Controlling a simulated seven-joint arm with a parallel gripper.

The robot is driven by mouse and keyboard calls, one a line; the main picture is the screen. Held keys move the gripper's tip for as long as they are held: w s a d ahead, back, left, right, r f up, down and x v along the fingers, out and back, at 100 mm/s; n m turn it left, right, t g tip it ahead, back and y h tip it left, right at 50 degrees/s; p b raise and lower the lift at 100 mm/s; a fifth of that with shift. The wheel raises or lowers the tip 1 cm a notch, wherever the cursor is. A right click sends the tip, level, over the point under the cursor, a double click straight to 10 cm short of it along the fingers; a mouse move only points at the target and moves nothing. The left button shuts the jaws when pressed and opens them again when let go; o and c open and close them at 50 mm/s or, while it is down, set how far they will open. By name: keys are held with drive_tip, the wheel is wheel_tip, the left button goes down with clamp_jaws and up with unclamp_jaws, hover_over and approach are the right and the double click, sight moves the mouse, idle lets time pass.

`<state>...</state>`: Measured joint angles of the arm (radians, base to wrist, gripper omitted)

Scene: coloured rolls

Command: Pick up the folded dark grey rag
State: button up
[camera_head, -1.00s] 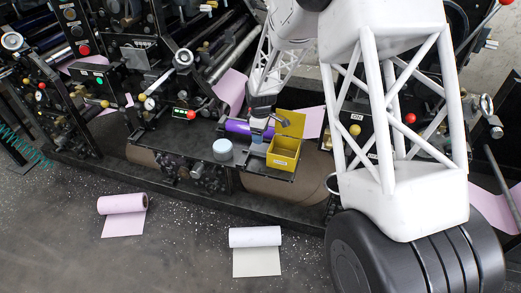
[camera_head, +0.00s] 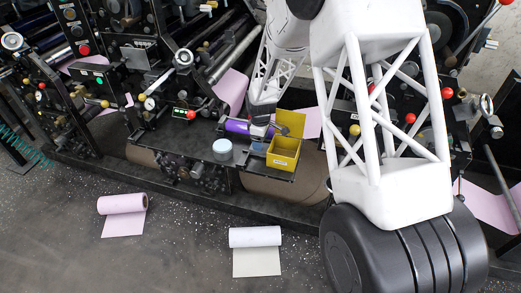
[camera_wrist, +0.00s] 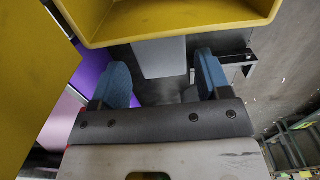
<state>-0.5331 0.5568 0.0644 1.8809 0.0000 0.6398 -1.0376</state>
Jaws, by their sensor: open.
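I cannot make out a dark grey rag with certainty. In the wrist view a flat grey piece (camera_wrist: 160,57) with straight edges lies beside the yellow bin, beyond and between my fingertips. A darker grey patch below it is too unclear to name. My gripper (camera_wrist: 163,82) has its two blue-padded fingers apart, with nothing visibly held between them. In the head view my gripper (camera_head: 258,144) is over the narrow dark shelf, just left of the yellow bin (camera_head: 283,162). The arm's end hides part of the shelf there.
A purple roll (camera_head: 236,127) lies behind my gripper; it also shows in the wrist view (camera_wrist: 88,75). The bin's raised lid (camera_head: 291,122) stands close on the right.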

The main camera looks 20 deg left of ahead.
drive_tip(key=shift+f, duration=2.05)
drive_tip(key=c, duration=0.6)
drive_tip(key=shift+o, duration=0.2)
drive_tip(key=shift+r, duration=0.15)
drive_tip(key=shift+r, duration=0.6)
drive_tip(key=shift+s+r, duration=0.2)
drive_tip(key=shift+r, duration=0.35)
drive_tip(key=shift+s+r, duration=0.2)
drive_tip(key=shift+r, duration=0.3)
drive_tip(key=s+a, duration=0.2)
drive_tip(key=s, duration=1.5)
